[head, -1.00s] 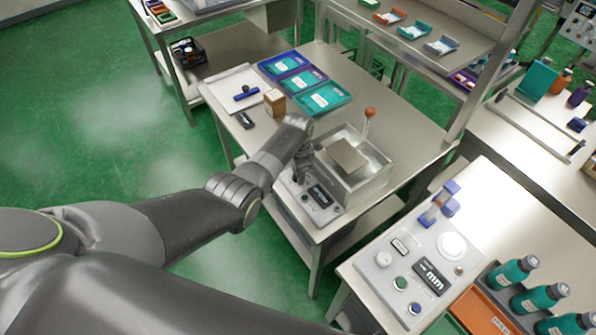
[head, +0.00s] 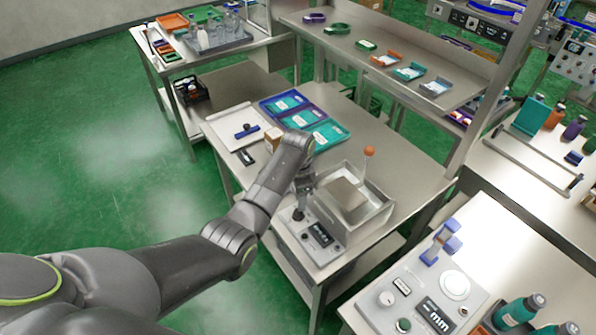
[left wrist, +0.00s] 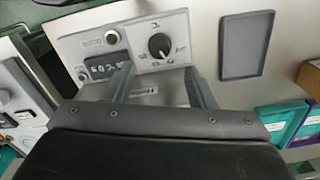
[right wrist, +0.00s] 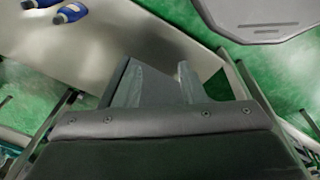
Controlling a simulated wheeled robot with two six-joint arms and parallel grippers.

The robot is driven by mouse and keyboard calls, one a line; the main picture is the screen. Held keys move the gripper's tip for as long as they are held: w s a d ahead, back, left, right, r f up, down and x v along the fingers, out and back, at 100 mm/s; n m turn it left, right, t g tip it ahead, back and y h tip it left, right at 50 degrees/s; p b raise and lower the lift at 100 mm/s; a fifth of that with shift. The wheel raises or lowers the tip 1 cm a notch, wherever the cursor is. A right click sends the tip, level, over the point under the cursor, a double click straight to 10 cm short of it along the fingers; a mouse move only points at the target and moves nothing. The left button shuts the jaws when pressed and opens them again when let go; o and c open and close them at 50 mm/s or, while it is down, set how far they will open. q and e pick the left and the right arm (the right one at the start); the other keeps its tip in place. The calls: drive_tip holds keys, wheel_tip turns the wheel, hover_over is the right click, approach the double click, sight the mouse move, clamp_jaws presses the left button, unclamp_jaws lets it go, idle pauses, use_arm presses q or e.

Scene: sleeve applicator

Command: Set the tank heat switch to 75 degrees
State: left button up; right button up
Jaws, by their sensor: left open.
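The tank (head: 378,222) is an open metal box with a lid or block on it, on the middle table. Its light control panel (head: 322,252) faces me. The panel has a black heat knob (left wrist: 159,46) with printed marks around it, a green button (left wrist: 112,37) and a dark display (left wrist: 104,68). The knob's exact setting and the display digits are too small to read surely. My left gripper (head: 302,193) is open and empty, above the panel. In the left wrist view the knob lies beyond and between its fingertips. My right gripper (right wrist: 157,75) is open and empty, away from the tank.
Teal and purple trays (head: 302,120) and a white tray (head: 228,124) lie behind the tank. A wooden block (head: 272,138) is partly hidden by my left arm. An orange ball-topped stick (head: 369,152) stands by the tank. Another control panel (head: 425,297) is at front right.

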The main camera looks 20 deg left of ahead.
use_arm(q)
wheel_tip(320, 180, up, 10)
drive_tip(key=b, duration=0.1)
drive_tip(key=shift+b, duration=0.35)
drive_tip(key=shift+f, duration=0.15)
